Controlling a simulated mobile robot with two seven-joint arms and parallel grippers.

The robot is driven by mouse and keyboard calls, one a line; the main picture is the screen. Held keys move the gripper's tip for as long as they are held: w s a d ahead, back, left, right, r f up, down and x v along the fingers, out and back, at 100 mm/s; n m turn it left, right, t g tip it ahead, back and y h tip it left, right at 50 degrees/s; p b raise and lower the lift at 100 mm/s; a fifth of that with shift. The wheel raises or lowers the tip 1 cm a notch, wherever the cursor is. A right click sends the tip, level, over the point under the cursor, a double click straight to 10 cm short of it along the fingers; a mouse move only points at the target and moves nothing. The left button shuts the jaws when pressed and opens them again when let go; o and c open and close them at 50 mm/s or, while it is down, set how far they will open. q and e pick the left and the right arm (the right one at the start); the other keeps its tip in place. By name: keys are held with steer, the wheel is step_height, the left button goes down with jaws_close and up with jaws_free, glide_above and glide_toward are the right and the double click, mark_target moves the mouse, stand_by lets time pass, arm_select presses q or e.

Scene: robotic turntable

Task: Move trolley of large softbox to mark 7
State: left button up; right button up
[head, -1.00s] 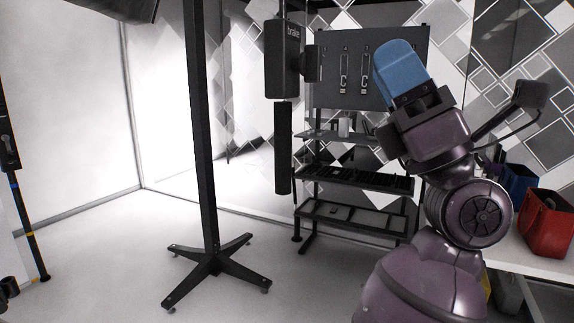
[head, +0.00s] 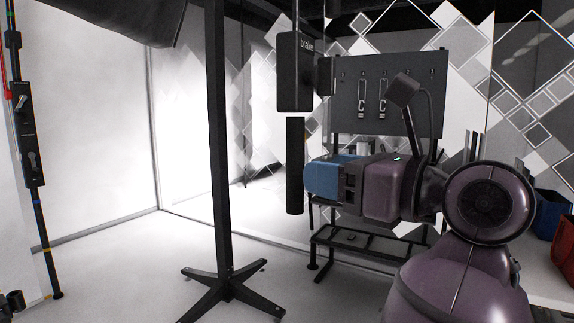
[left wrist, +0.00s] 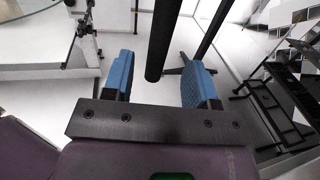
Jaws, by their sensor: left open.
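The large softbox (head: 125,18) is a dark shape cut off at the top left of the head view. A black upright post (head: 217,150) stands on a cross-shaped wheeled trolley base (head: 228,290). A box labelled "brake" (head: 296,72) hangs above a vertical black bar handle (head: 295,165). My left gripper (head: 308,178) has blue fingers and points left, its tips close to the handle's right side. In the left wrist view the gripper (left wrist: 158,65) is open, with the handle (left wrist: 163,35) appearing between its fingers; contact is not visible. No floor mark 7 is visible.
A grey pegboard (head: 390,95) with a dark shelf rack (head: 375,250) stands behind my left gripper. A blue bin (head: 552,214) sits on a white table at the right. A black pole with control boxes (head: 28,140) stands at the left. White floor around the trolley is clear.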

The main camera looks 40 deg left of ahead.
mark_target(287, 164)
arm_select(q)
steer(key=a, duration=0.8)
steer(key=shift+s, duration=0.2)
jaws_close()
